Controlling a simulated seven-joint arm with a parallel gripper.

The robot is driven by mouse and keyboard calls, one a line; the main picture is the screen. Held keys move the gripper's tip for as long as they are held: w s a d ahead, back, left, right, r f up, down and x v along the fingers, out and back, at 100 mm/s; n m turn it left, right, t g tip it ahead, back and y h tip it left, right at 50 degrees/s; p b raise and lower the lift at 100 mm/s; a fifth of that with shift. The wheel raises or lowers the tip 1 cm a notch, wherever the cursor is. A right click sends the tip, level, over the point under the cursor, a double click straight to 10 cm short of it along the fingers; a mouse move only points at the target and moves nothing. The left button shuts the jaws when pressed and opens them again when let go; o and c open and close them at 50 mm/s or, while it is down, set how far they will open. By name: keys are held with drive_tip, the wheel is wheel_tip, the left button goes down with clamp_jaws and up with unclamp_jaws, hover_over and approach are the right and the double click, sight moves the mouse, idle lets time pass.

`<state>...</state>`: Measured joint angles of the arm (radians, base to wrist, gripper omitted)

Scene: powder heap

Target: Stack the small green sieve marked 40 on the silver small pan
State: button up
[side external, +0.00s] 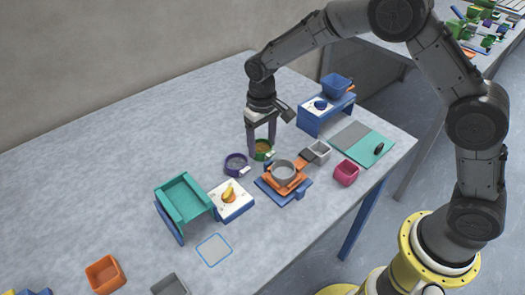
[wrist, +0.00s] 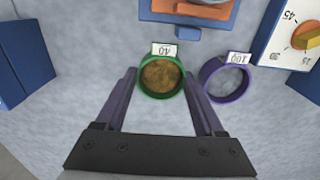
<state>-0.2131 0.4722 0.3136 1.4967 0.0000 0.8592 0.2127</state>
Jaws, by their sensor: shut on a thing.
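The small green sieve (wrist: 160,94) has a white tag reading 40 and a brown mesh or contents inside; it also shows in the side view (side external: 263,157). My gripper (side external: 261,146) points down with one finger on each side of the green sieve, shut on it; the fingers also show in the wrist view (wrist: 159,82). I cannot tell whether the sieve touches the table. A round grey pan (side external: 283,174), which looks like the silver small pan, sits on an orange and blue stand (side external: 290,192) to the front right of the sieve. Only its edge shows in the wrist view (wrist: 205,10).
A purple sieve (wrist: 228,98) tagged 100 stands close beside the green one. A white dial box (side external: 232,200), a teal tray (side external: 184,200), a grey square cup (side external: 319,151), a pink cup (side external: 346,173) and a blue stand (side external: 325,115) are around. The table's left rear is clear.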

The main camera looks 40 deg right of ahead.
drive_tip(key=shift+r, duration=0.7)
idle(0.7)
drive_tip(key=shift+r, duration=2.95)
drive_tip(key=shift+r, duration=0.15)
drive_tip(key=shift+r, duration=0.35)
drive_tip(key=shift+r, duration=0.35)
drive_tip(key=shift+s, duration=0.15)
drive_tip(key=s+a, duration=0.2)
drive_tip(key=s, duration=0.8)
drive_tip(key=shift+s+a, duration=0.25)
drive_tip(key=shift+s, duration=0.05)
idle(1.5)
